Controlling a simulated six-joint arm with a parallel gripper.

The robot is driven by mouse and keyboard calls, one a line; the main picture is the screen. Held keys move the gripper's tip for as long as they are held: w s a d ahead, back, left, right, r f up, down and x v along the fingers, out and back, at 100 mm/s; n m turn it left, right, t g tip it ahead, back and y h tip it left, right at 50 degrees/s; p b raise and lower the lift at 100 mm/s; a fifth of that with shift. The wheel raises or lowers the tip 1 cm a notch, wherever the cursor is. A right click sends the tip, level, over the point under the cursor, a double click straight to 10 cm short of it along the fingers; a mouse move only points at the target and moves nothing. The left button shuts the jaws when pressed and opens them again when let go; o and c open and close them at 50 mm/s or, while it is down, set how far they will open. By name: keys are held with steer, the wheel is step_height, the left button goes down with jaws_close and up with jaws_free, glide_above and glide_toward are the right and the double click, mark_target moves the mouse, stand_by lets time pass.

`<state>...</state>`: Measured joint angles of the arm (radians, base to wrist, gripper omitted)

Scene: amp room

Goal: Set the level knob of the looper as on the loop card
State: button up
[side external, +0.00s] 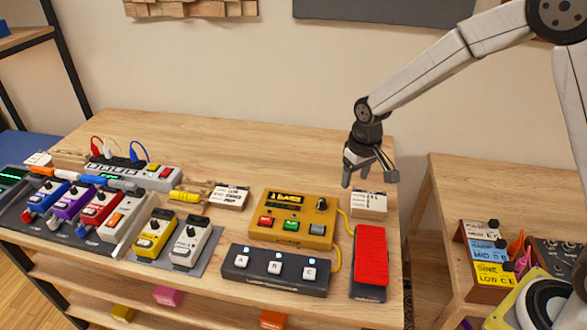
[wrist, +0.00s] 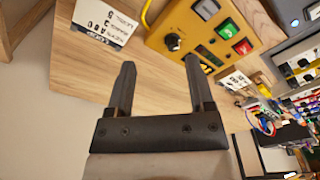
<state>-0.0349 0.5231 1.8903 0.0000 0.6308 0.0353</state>
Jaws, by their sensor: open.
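The looper (side external: 298,211) is a yellow box with a small display, red, green and grey buttons, and a black level knob (side external: 321,204) at its upper right. In the wrist view the knob (wrist: 172,42) shows beyond my right finger; its pointer is too small to read. The loop card (side external: 369,202) stands right of the looper. In the wrist view the card (wrist: 104,20) appears upside down, with a line on level whose figure I cannot read surely. My gripper (side external: 370,180) is open and empty, above the card. Its fingers (wrist: 159,63) touch neither card nor knob.
A red pedal (side external: 370,257) stands right of the looper, a black three-button footswitch (side external: 275,270) in front. A yellow cable runs between them. Another card (side external: 230,197) and several pedals lie to the left. The table behind is clear.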

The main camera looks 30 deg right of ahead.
steer(key=g, duration=0.1)
glide_above(322, 200)
step_height(322, 200, down, 6)
steer(key=shift+f, duration=3.85)
jaws_close()
